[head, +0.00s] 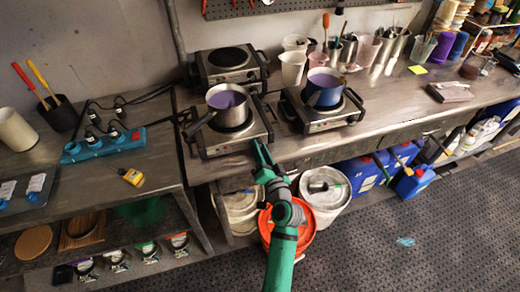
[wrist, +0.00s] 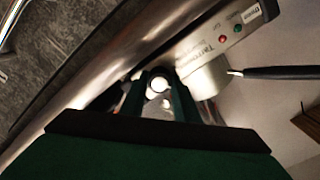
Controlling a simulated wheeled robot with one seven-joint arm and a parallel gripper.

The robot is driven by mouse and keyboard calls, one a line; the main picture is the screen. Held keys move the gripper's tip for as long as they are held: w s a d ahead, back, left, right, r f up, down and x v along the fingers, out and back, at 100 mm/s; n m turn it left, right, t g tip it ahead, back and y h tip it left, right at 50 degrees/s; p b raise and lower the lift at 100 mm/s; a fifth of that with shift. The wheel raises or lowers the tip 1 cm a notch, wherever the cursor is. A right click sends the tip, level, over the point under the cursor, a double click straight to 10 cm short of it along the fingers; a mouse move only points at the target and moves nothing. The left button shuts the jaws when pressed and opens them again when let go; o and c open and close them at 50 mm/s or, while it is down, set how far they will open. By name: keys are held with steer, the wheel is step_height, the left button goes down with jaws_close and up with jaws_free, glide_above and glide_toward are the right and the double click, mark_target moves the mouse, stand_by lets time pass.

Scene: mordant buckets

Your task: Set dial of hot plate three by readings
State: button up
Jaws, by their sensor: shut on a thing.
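Three hot plates stand on the steel bench in the head view: a bare one at the back left (head: 226,61), one at the front left (head: 237,139) under a steel pot (head: 228,119) of purple liquid, and one at the right (head: 321,122) under a blue pot (head: 322,97) of purple liquid. I cannot read which is number three. My gripper (head: 260,152) is at the right end of the front-left plate's front panel. Red and green lamps (wrist: 230,33) show on the panel.
On the lower left table are a blue socket strip (head: 103,145) with plugs and a small yellow device (head: 131,176), its display too small to read. White and orange buckets stand below the bench. Cups and tools crowd its back.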

steer(key=shift+m, duration=1.3)
steer(key=o, duration=1)
steer(key=shift+o, duration=0.2)
